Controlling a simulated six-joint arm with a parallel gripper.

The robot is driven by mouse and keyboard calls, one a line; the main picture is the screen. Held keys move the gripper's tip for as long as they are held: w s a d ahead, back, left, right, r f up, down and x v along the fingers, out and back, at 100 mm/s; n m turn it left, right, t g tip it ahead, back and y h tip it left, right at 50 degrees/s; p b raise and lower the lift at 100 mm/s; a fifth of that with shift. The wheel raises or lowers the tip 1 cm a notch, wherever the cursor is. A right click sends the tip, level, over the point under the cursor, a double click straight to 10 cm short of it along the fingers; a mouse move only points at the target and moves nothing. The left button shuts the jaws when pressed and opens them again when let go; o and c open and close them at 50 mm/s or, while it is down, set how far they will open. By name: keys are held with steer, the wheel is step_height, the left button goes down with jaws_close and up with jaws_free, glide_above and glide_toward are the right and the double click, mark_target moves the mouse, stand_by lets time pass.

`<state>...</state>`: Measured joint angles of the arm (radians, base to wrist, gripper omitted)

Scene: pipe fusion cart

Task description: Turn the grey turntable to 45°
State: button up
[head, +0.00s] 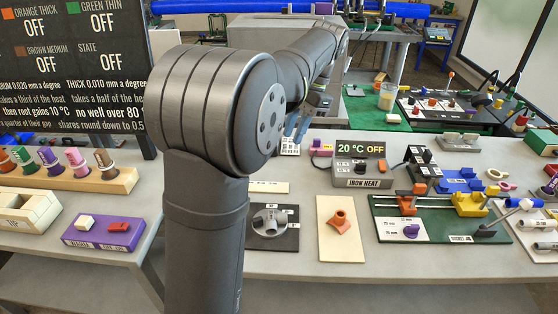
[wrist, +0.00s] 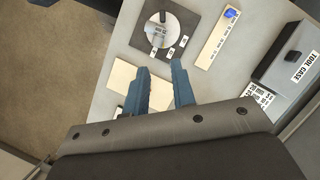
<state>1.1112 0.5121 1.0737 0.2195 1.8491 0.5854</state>
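The grey turntable (head: 266,222) is a round disc on a dark square plate (head: 288,241), with small white labels around it. It also shows near the top of the wrist view (wrist: 178,28), with a dark upright part and a white label on the disc. The angle texts are too small to read surely. My gripper (wrist: 160,65) has two blue fingers, apart and with nothing between them. In the wrist view the fingertips lie below the turntable plate and do not touch it.
A cream board with an orange part (head: 340,222) lies right of the turntable. A cream strip (wrist: 209,50) with a blue piece (wrist: 231,13) and a dark tool case (wrist: 283,58) are nearby. The iron heat box (head: 358,168) stands behind. A purple switch box (head: 103,232) is left.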

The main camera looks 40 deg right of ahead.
steer(key=a+f+m, duration=0.1)
steer(key=a+f, duration=0.2)
steer(key=f, duration=0.5)
steer(key=w+a+f, duration=0.1)
steer(key=a+f, duration=0.2)
steer(key=f, duration=0.6)
steer(key=w+a+f+m, duration=0.1)
steer(key=a+f, duration=0.3)
steer(key=f, duration=0.4)
steer(key=shift+w+f+m+t, duration=0.15)
steer(key=shift+w+m+t, duration=0.1)
steer(key=shift+m+t, duration=0.05)
steer(key=shift+c, duration=0.2)
